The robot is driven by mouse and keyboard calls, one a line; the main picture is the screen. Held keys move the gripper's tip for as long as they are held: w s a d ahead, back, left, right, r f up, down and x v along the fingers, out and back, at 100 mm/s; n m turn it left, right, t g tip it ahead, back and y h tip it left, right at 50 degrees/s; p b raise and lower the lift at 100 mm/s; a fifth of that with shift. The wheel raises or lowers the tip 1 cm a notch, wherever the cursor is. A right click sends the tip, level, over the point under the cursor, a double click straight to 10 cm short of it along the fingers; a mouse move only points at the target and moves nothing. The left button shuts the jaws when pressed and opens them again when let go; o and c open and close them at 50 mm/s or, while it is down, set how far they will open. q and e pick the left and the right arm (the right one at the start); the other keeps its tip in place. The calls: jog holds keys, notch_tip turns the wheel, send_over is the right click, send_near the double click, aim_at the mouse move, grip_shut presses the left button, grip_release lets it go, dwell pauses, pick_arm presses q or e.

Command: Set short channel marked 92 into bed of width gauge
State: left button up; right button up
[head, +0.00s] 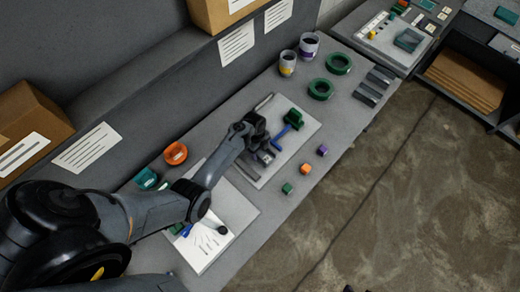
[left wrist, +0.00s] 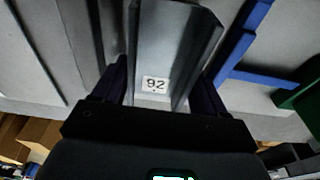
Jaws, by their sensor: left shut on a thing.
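The short grey channel (left wrist: 172,40) carries a white label reading 92 in the left wrist view. My left gripper (left wrist: 160,92) is shut on it, with one dark finger on each outer side. In the head view my left gripper (head: 257,148) is low over a pale board (head: 302,133) on the bench. A blue bar piece (head: 289,126) with a green block (head: 294,116) lies just right of the gripper; I cannot tell for sure whether it is the width gauge. The blue piece also shows in the left wrist view (left wrist: 240,50). My right gripper is out of view.
Several dark grey channels (head: 374,85) lie farther along the bench. Green rings (head: 321,89), two cups (head: 308,45) and an orange ring (head: 175,153) stand around. Small blocks (head: 305,169) sit near the front edge. A white sheet (head: 222,236) lies nearer me.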

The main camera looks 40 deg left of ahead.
pick_arm(q)
jog(key=shift+f+b, duration=0.4)
jog(key=shift+f, duration=0.25)
jog(key=o, duration=1.1)
jog(key=shift+f, duration=0.1)
jog(key=shift+o, duration=0.2)
notch_tip(320, 180, up, 11)
jog(key=a+p, duration=0.1)
jog(key=shift+a, duration=0.35)
jog(key=shift+f, duration=0.1)
